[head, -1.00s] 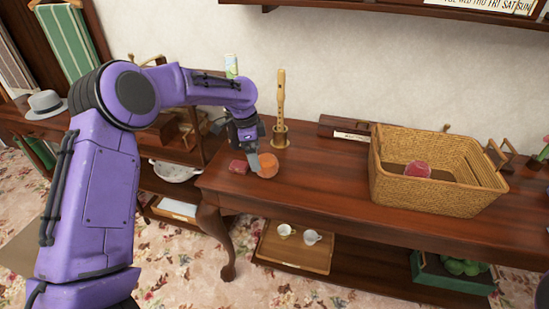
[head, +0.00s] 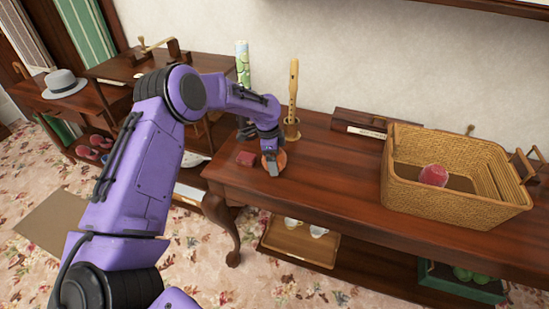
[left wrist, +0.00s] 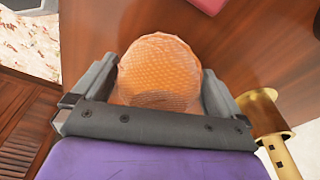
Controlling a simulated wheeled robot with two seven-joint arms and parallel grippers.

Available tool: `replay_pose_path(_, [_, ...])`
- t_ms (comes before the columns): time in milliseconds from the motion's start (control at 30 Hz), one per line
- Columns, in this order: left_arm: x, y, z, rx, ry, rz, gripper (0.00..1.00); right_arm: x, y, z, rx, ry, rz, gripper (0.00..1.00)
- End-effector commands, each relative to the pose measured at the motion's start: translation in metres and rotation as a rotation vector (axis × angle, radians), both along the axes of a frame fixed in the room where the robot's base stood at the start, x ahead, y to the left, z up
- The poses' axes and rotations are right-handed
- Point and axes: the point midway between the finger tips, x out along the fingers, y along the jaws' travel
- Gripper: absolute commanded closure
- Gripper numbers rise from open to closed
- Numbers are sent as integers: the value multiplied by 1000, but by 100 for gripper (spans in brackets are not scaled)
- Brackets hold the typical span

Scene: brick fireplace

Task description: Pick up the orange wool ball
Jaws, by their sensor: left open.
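The orange wool ball (head: 281,160) rests near the left end of the dark wooden table (head: 330,180), partly hidden by my left gripper (head: 273,166). In the left wrist view the orange wool ball (left wrist: 158,72) sits between the two spread fingers of my left gripper (left wrist: 158,90). The jaws are open, with a finger on each side of the ball. I cannot tell whether either finger touches it. My right gripper is not in view.
A dark red block (head: 246,158) lies just left of the ball. A wooden recorder on a brass-coloured stand (head: 292,128) stands close behind it. A wicker basket (head: 450,205) with a red ball (head: 433,175) is at the right. The table between is clear.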

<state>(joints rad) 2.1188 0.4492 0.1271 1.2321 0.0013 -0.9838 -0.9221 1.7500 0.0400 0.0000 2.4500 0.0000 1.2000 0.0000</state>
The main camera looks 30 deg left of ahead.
Motion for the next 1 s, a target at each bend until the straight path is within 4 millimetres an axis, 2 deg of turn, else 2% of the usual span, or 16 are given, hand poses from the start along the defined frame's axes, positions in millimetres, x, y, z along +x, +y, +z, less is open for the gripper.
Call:
replay_pose_path(200, [0, 0, -2, 1, -1, 0, 0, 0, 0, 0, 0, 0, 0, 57])
replay_pose_path(233, [0, 0, -2, 1, -1, 0, 6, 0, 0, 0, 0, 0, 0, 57])
replay_pose_path(333, [0, 0, -2, 1, -1, 0, 39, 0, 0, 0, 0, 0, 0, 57])
replay_pose_path(367, [0, 0, -2, 1, -1, 0, 43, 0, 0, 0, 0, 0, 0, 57])
replay_pose_path(633, [0, 0, -1, 1, -1, 0, 43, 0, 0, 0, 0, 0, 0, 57])
replay_pose_path(767, [1, 0, 8, -1, -3, 0, 43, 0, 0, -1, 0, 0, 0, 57])
replay_pose_path(867, [1, -1, 26, -2, -5, 0, 43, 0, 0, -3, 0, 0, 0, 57])
replay_pose_path(1000, [-21, -16, 62, -2, -5, -4, 43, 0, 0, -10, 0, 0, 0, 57])
